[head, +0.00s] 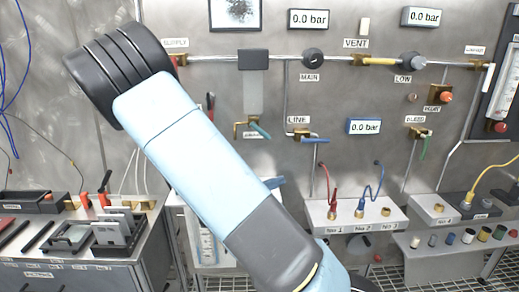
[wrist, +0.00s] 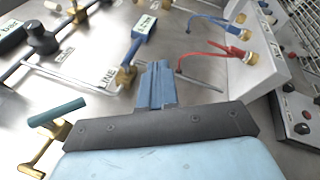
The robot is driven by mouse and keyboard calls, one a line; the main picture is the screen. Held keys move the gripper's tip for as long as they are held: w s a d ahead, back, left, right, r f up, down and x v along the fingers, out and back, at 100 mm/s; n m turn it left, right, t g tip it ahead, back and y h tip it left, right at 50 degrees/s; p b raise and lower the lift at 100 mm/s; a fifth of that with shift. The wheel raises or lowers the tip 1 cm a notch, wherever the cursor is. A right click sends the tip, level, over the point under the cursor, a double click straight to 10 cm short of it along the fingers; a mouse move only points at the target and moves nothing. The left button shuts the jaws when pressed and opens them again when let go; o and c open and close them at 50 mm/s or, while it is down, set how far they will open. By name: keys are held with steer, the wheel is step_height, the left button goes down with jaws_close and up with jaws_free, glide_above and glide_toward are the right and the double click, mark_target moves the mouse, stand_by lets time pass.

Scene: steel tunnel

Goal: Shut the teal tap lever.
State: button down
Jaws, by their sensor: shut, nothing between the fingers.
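The teal tap lever (head: 260,130) sits on a brass tap (head: 240,125) on the steel wall, left of the middle in the head view. It slants down to the right there. In the wrist view the teal lever (wrist: 57,112) is at the lower left, above its brass body (wrist: 46,145). My gripper (wrist: 157,72) is shut and empty, with its blue fingers together. It is to the right of the teal lever in that view and apart from it. In the head view my arm hides most of the gripper.
The blue-handled LINE tap (head: 314,140) is right of the teal one. A green-handled tap (head: 424,146) is farther right. A box with red and blue hoses (head: 345,215) stands below. In the wrist view those hoses (wrist: 215,50) curve near the fingertips' right.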

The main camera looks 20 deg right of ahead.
mark_target(260, 130)
steer(key=w+a+r+n+t+h, duration=0.1)
steer(key=w+a+n+t+h, duration=0.2)
steer(key=w+a+n+t, duration=0.6)
steer(key=d+r+m+t, duration=0.2)
steer(key=d+r, duration=0.4)
steer(key=d, duration=0.1)
steer(key=shift+w+d+r+m, duration=0.3)
steer(key=shift+w+d, duration=0.05)
steer(key=shift+d+t, duration=0.1)
steer(key=shift+t, duration=0.3)
